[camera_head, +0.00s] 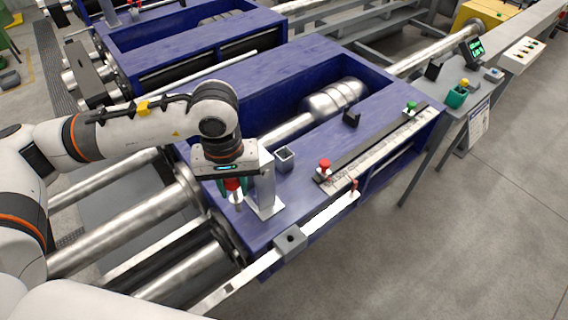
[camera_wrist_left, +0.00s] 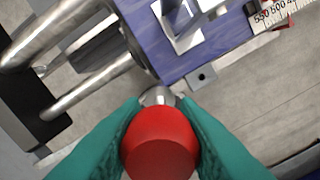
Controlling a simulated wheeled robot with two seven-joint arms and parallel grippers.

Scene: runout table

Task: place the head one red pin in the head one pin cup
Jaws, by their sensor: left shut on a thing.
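My left gripper (camera_head: 233,186) is shut on a red pin (camera_head: 233,184) with a bare metal end pointing down. In the left wrist view the red pin (camera_wrist_left: 160,142) sits between the teal fingers (camera_wrist_left: 158,150), its metal tip beyond. The gripper is above the near left end of the blue frame, just left of an upright grey bracket (camera_head: 266,185). My right gripper is not in view.
A grey block with a hole (camera_head: 290,241) sits on the white bar in front.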

